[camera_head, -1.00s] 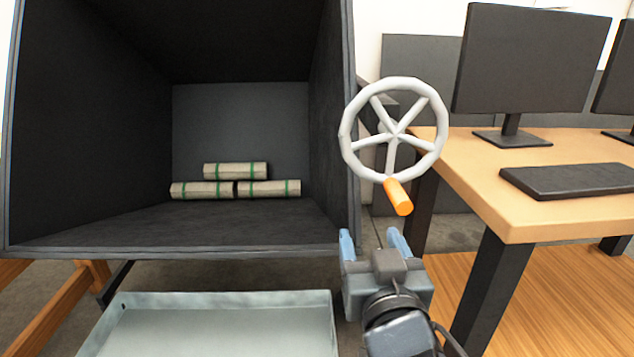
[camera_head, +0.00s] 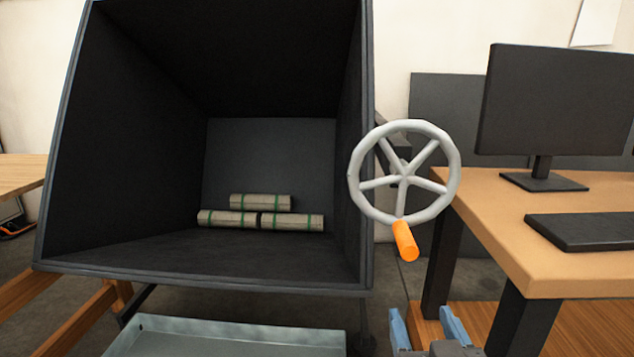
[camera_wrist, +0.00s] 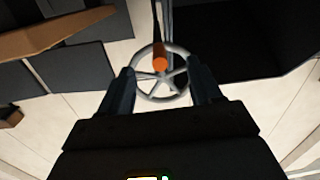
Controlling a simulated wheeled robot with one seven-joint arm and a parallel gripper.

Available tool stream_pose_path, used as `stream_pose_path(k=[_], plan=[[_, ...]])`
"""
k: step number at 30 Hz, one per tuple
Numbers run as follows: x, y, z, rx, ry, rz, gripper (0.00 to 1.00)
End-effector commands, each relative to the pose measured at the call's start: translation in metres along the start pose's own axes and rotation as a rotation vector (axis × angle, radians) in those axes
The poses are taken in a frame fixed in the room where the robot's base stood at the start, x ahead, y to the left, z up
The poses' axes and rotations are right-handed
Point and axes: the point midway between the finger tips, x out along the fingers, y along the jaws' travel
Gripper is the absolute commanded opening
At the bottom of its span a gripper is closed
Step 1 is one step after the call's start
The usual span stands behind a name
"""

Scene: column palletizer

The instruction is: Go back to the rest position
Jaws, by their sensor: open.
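My gripper (camera_head: 425,328) is at the bottom of the head view, right of centre, with its blue fingers apart and nothing between them. Its palm is cut off by the lower edge. A grey five-spoked handwheel (camera_head: 400,183) with an orange handle (camera_head: 405,241) stands above it, on the right side of a dark box. The gripper is apart from the handle. In the wrist view the two dark fingers (camera_wrist: 160,92) frame the wheel (camera_wrist: 177,80) and its orange handle (camera_wrist: 160,58), which lie beyond the fingertips.
The dark open box (camera_head: 205,277) holds three wrapped bundles (camera_head: 260,203). A pale metal tray (camera_head: 240,338) is below it. A wooden desk (camera_head: 480,217) with a monitor (camera_head: 555,100) and a keyboard (camera_head: 580,231) is at the right. A narrow gap separates box and desk.

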Motion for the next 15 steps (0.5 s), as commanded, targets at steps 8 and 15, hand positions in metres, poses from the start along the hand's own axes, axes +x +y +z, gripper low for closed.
stream_pose_path(k=[8,15], plan=[[-0.043,0.019,0.044,-0.049,-0.046,-0.047,0.64],[-0.118,0.044,0.092,-0.081,-0.109,-0.106,0.64]])
